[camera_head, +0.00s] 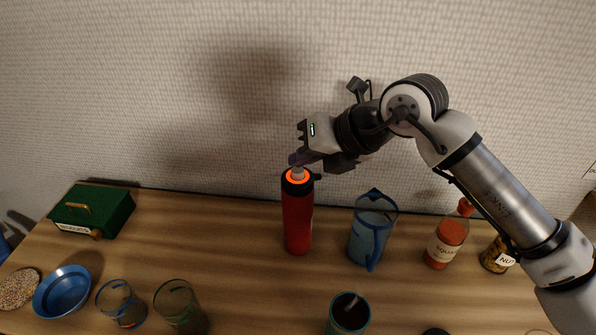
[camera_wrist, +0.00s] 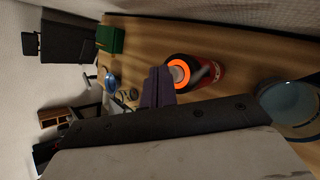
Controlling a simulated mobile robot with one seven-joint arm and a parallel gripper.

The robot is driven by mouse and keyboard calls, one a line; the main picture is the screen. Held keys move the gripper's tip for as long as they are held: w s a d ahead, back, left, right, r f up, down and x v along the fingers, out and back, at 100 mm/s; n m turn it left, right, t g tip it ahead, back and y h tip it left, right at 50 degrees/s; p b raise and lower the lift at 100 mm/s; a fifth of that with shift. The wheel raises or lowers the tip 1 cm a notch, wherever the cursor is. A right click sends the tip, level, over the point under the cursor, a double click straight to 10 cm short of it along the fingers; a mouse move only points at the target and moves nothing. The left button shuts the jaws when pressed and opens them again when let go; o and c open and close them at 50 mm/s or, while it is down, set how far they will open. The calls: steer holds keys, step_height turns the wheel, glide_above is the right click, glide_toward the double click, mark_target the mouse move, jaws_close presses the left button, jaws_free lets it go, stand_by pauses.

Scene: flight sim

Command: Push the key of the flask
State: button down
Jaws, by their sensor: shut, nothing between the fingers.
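The red flask (camera_head: 297,222) stands upright on the wooden table, with a black top and a glowing orange ring around a pale key (camera_head: 297,173). My gripper (camera_head: 294,159) is shut and empty, its fingertips just above the key at the flask's top. In the wrist view the purple fingers (camera_wrist: 158,84) lie beside the orange ring (camera_wrist: 180,73), and the key shows inside the ring. I cannot tell whether the fingertips touch the key. The red flask body (camera_wrist: 214,75) shows behind its black top there.
A blue pitcher (camera_head: 371,232) stands right of the flask, then a sauce bottle (camera_head: 447,240) and a nut jar (camera_head: 496,256). A green box (camera_head: 105,210), a blue bowl (camera_head: 62,292) and glasses (camera_head: 181,309) are at left.

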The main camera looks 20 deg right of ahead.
mark_target(302, 173)
steer(key=shift+f, duration=0.1)
steer(key=shift+f+b, duration=0.4)
steer(key=shift+b, duration=0.45)
steer(key=shift+r, duration=0.5)
step_height(302, 173, up, 6)
steer(key=p, duration=0.2)
stand_by(0.4)
steer(key=shift+a, duration=0.1)
